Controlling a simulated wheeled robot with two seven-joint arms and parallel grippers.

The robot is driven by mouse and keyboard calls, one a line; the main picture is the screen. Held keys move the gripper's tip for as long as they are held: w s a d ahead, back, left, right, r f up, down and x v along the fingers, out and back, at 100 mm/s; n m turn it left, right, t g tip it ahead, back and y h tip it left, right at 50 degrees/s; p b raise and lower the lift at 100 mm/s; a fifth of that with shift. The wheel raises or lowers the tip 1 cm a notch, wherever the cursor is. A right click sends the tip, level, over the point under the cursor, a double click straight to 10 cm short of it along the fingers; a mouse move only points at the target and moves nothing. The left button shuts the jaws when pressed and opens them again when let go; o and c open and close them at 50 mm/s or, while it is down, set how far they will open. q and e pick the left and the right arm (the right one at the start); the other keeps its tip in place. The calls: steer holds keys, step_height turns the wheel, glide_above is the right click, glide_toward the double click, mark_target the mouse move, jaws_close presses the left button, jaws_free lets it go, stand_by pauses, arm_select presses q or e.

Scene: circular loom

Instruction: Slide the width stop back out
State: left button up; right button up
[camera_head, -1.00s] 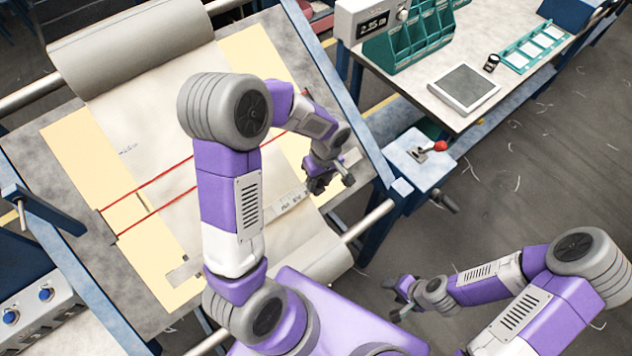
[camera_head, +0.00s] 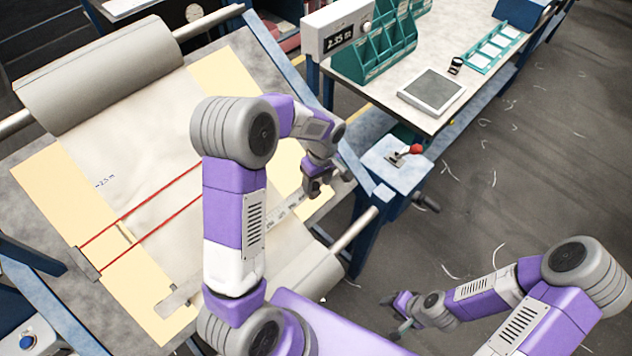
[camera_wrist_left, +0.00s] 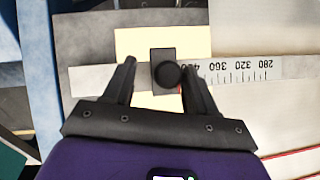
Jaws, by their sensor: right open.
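The width stop (camera_wrist_left: 163,73) is a dark block with a round black knob. It sits on the pale ruler bar (camera_wrist_left: 240,70) near the printed 400 end in the left wrist view. My left gripper (camera_wrist_left: 162,80) is open, with one finger on each side of the stop. The right finger is close to the knob; a gap shows at the left finger. In the head view my left gripper (camera_head: 318,186) is over the right side of the loom bed and hides the stop. My right gripper (camera_head: 396,318) is held low over the floor, apart from the loom, with its jaws open.
Red cords (camera_head: 140,207) cross the pale cloth (camera_head: 120,160), with a grey roll (camera_head: 105,75) at the back. A red-knobbed lever (camera_head: 415,149) stands right of the loom. A workbench (camera_head: 440,118) with a tablet and green racks is beyond it. Open floor lies at right.

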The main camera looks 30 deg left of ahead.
arm_select(q)
steer(key=shift+s, duration=0.1)
steer(key=shift+r, duration=0.3)
step_height(320, 180, up, 7)
steer(key=shift+w+d, duration=0.2)
steer(key=shift+w, duration=0.25)
stand_by(0.3)
